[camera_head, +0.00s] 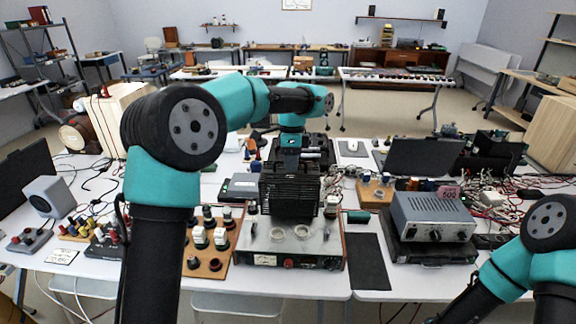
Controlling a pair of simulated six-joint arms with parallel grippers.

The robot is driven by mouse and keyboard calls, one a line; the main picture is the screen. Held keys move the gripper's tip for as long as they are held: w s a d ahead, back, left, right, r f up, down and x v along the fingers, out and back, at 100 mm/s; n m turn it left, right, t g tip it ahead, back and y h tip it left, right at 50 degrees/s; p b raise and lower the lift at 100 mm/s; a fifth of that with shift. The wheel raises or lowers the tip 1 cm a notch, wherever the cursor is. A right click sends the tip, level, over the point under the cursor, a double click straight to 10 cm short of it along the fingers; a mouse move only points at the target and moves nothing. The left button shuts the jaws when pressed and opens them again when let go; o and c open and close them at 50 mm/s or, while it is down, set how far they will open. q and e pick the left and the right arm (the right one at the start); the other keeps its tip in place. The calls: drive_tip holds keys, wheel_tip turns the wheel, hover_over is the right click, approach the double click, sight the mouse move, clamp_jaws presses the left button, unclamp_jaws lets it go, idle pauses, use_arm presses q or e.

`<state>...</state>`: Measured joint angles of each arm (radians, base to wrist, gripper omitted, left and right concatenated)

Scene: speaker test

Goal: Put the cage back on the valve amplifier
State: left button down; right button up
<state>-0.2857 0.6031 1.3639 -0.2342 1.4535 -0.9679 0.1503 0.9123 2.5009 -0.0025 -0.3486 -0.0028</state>
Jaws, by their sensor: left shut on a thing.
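The valve amplifier (290,246) is a flat metal chassis with a pale top, near the front middle of the table. Two round ring-shaped parts sit on its top, and small upright parts stand at its rear left and right. The cage (290,192) is a black slatted box, upright over the rear part of the amplifier. I cannot tell whether it touches the top. My left gripper (291,154) is shut on the cage from above, its fingers mostly hidden.
A wooden board with valves (208,264) stands left of the amplifier. A dark mat (368,262) lies to its right, beside a grey instrument (432,215) on a black unit. Cables and small parts crowd the right side. A small speaker (50,196) stands far left.

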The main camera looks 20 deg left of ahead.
use_arm(q)
drive_tip(key=shift+f, duration=0.1)
idle(0.4)
wheel_tip(320, 180, down, 14)
drive_tip(key=shift+r, duration=0.2)
idle(1.6)
drive_tip(key=shift+f, duration=0.4)
idle(1.4)
drive_tip(key=c, duration=1.1)
unclamp_jaws()
drive_tip(key=w+r, duration=0.1)
drive_tip(key=r, duration=0.4)
drive_tip(key=w+r, duration=0.1)
drive_tip(key=r, duration=0.5)
drive_tip(key=w+r, duration=0.1)
drive_tip(key=r, duration=0.5)
drive_tip(key=shift+w+a, duration=0.15)
drive_tip(key=shift+a, duration=0.2)
